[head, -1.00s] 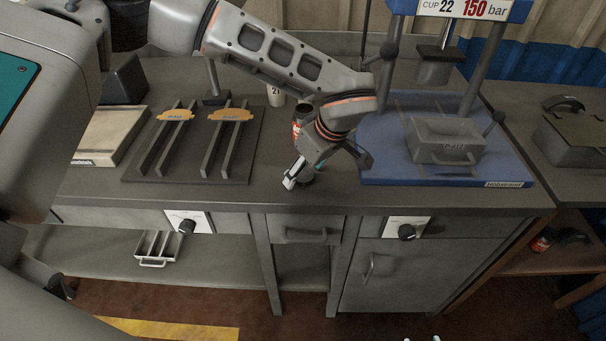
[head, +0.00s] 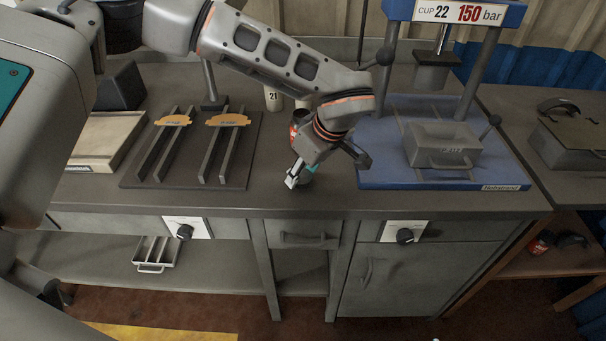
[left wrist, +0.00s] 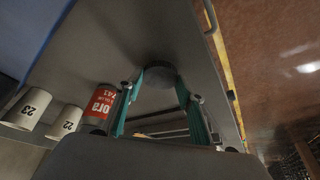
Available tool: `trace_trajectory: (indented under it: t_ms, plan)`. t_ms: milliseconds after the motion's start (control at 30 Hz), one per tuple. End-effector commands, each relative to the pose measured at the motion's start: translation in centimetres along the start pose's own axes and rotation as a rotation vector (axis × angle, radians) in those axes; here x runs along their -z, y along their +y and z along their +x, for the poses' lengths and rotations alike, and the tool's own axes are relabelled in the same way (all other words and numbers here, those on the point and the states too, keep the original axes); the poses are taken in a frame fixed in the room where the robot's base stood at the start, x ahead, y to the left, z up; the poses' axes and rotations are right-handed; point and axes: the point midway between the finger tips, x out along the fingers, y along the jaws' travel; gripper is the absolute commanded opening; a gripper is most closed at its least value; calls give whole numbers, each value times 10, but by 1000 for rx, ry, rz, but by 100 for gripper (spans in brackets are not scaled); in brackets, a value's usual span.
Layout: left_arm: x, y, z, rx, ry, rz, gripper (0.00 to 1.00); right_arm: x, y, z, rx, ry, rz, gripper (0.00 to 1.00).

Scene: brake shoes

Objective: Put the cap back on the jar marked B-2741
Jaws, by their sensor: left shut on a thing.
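The jar (head: 294,131) has a red label and stands on the bench, partly hidden behind my left wrist in the head view. In the left wrist view the jar (left wrist: 101,101) shows part of its label, ending in "741". A dark round cap (left wrist: 160,77) lies between the teal fingers of my left gripper (left wrist: 160,92). In the head view my left gripper (head: 302,176) is low over the bench's front part, in front of the jar, shut on the cap. I cannot tell whether the cap touches the bench.
White cups marked 22 (left wrist: 66,122) and 23 (left wrist: 28,108) stand beside the jar; a cup marked 21 (head: 272,98) stands behind. A blue press (head: 385,178) is to the right. A dark rack with brake shoes (head: 240,178) is to the left.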

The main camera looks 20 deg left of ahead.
Motion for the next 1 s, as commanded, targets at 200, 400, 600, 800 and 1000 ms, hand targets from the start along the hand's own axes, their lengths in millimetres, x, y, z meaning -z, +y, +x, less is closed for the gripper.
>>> trace_trajectory:
  t_ms: [200,400,600,800,1000]
  plan:
    - [16,1,-37,-6,1,-4,28,4,0,-2,0,4,3,40]
    - [38,1,-89,-7,2,-6,28,8,0,-4,3,7,7,40]
    - [56,0,-136,-5,1,-4,28,8,-2,-7,7,2,12,40]
    - [68,0,-164,-2,1,-2,28,7,-3,-8,8,-5,12,40]
    - [72,0,-175,-2,0,0,28,8,-2,-8,8,-4,11,40]
